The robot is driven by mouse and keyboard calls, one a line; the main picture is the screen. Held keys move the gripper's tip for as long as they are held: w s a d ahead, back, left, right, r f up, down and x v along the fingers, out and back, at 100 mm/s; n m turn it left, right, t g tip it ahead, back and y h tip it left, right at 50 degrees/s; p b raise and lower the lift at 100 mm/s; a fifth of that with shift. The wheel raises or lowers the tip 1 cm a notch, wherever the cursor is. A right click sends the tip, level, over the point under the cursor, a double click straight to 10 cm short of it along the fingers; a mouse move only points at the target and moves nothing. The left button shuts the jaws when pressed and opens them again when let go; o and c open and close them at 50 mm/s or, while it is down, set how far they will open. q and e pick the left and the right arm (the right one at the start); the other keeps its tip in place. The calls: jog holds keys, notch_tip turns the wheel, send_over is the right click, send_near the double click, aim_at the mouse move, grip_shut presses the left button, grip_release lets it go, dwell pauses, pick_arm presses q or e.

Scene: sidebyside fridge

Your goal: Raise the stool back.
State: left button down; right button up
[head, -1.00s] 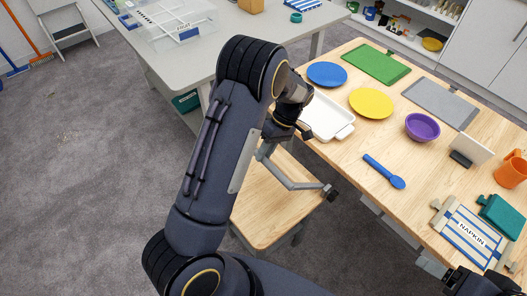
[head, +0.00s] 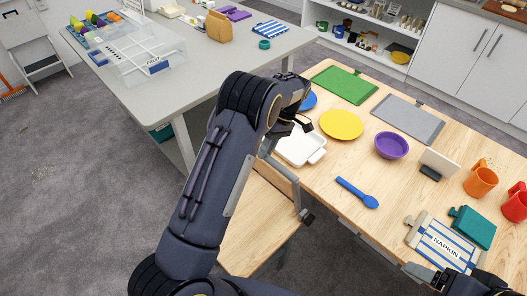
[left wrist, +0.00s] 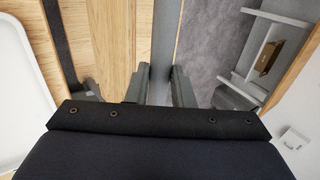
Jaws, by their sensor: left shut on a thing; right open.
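The stool has a pale wooden seat (head: 245,225), partly hidden behind my left arm, beside the wooden table. Its back (head: 283,178) shows as a wooden panel with grey metal side bars, standing tilted up from the seat, with a dark knob at its lower right. My left gripper (head: 295,128) is at the top of the back, its tips mostly hidden in the head view. In the left wrist view its two fingers (left wrist: 159,88) are shut on a grey bar (left wrist: 165,40) of the back. My right gripper (head: 440,279) is open at the lower right, near the napkin.
The table (head: 325,205) holds a white tray (head: 301,146), plates, a purple bowl (head: 391,145), a blue spoon (head: 357,193), a striped napkin (head: 446,244) and mugs. A grey table (head: 150,95) stands behind. Carpet at the left is free.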

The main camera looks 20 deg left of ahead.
pick_arm(q)
jog(key=shift+d+f, duration=0.3)
jog(key=shift+f, duration=0.4)
jog(key=c, duration=1.7)
grip_release()
jog(key=o, duration=0.4)
jog(key=shift+w+f, duration=0.1)
jog(key=shift+w, duration=0.25)
jog(key=shift+o, duration=0.2)
jog(key=shift+a+r, duration=0.1)
jog(key=shift+r, duration=0.1)
jog(key=shift+s, duration=0.1)
jog(key=shift+r, duration=0.1)
jog(key=shift+w+r, duration=0.3)
jog(key=v, duration=0.7)
jog(key=shift+b, duration=0.45)
